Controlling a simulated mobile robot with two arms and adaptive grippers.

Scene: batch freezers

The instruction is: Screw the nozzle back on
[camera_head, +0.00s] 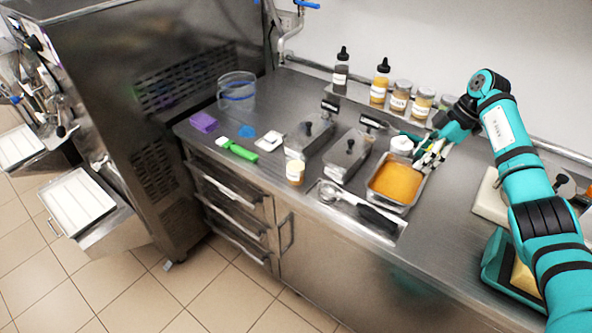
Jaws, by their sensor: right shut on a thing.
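My right gripper (428,152) reaches in from the right, over the counter behind the orange-filled pan. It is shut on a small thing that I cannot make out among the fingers. A white round-topped tub (402,145) stands just left of the fingers; I cannot tell whether they touch. I cannot pick out a loose nozzle. The batch freezer (150,80) stands at the left. My left gripper is not in view.
The steel counter (455,215) holds an orange-filled pan (395,182), a tray with a scoop (360,208), two lidded steel containers (348,153), a small cup (295,172), a green-handled tool (238,150) and a clear tub (237,92). Jars (422,102) line the shelf.

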